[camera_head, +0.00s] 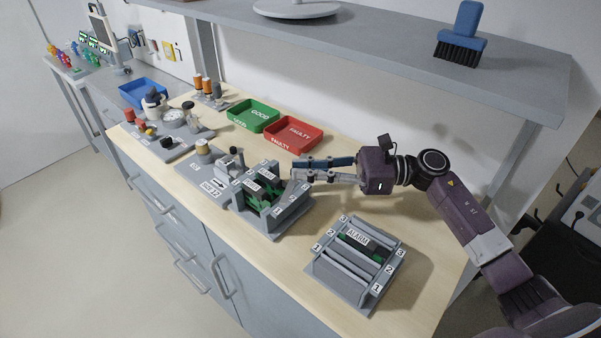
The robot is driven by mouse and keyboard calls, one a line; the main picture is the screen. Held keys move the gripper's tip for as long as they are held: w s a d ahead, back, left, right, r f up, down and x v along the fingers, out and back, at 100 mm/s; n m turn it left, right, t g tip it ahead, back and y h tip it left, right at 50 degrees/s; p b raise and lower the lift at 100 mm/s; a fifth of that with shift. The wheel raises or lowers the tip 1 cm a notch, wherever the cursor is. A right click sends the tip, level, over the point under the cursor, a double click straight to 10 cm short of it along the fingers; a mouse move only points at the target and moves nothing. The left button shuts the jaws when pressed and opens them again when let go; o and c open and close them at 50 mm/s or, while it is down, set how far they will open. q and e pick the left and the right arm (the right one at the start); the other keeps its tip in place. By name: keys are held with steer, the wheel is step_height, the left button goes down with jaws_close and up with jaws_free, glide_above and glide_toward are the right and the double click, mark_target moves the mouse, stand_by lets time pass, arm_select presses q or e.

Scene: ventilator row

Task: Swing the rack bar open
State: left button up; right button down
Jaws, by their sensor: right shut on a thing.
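A grey rack (278,224) holding green boards (262,190) stands near the middle of the worktop. My right gripper (294,170) reaches in from the right, with its fingertips at the upper right corner of this rack. It is shut on the rack bar (293,187), a grey piece at that end; the fingers partly hide the grip. How far the bar is swung is too small to tell. My left gripper is not in view.
A second grey rack (324,277) with numbered slots and an ALARM label stands at the front right. Green (240,123) and red (279,142) trays lie behind. A shelf (360,35) with a blue brush (461,35) overhangs the back. Bare worktop (425,235) lies right of the second rack.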

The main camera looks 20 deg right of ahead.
steer(key=c, duration=1.9)
jaws_free()
steer(key=shift+c, duration=0.2)
steer(key=v, duration=0.7)
steer(key=shift+s+d, duration=0.15)
steer(key=shift+d, duration=0.2)
